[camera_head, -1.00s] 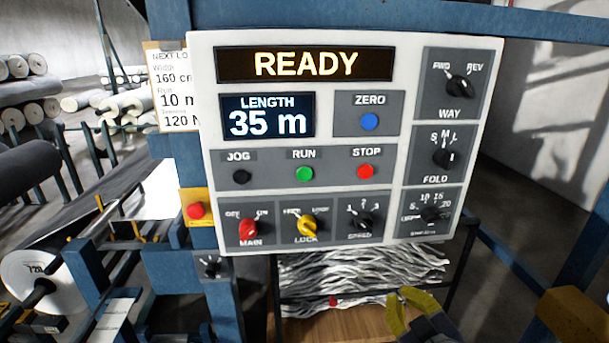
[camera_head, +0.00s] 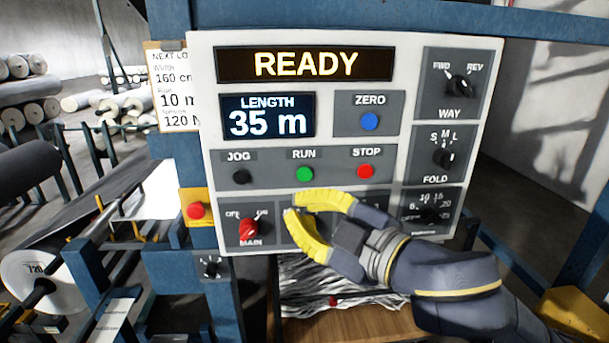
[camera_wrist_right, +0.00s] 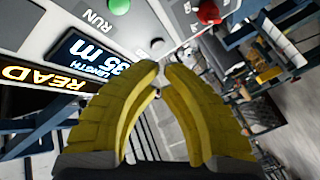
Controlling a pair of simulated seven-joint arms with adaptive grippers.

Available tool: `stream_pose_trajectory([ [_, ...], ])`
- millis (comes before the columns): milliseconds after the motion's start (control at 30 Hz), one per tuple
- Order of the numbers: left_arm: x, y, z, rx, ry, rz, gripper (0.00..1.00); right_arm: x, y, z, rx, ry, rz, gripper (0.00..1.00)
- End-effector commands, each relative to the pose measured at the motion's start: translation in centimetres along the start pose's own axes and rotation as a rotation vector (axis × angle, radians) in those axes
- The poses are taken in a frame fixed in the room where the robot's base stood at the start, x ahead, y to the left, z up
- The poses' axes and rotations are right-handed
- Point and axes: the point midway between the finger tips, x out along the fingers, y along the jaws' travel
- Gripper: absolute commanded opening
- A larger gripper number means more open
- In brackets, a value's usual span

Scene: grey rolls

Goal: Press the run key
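The green RUN key (camera_head: 304,174) sits on the white control panel (camera_head: 208,120), between the black JOG key (camera_head: 242,177) and the red STOP key (camera_head: 366,171). In the right wrist view the green key (camera_wrist_right: 118,6) shows at the top edge beside its RUN label. The display (camera_head: 305,64) reads READY. My right gripper (camera_head: 289,205) has yellow fingers with their tips brought together, holding nothing. In the head view its tips lie just below and left of the RUN key, apart from it. My left gripper is out of view.
The red MAIN knob (camera_head: 249,228) is left of my right fingers. My gripper hides the LOCK and SPEED knobs. A red button (camera_head: 195,211) on a yellow box is at the panel's left edge. The blue ZERO key (camera_head: 370,121) is above STOP.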

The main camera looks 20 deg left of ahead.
Motion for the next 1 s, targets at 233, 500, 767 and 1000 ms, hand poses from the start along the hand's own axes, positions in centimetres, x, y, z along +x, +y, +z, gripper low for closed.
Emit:
stream_pose_trajectory([
  [233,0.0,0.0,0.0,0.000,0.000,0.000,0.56,0.0,-0.1,-0.4,-0.008,0.004,-0.009,0.00],
  [500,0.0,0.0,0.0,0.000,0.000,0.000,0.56,0.1,0.0,-0.3,-0.008,0.004,-0.008,0.00],
  [767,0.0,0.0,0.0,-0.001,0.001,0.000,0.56,1.6,0.8,0.5,-0.005,0.002,-0.008,0.00],
  [1000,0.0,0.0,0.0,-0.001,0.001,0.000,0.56,3.9,2.0,1.7,-0.007,0.002,-0.007,0.00],
])
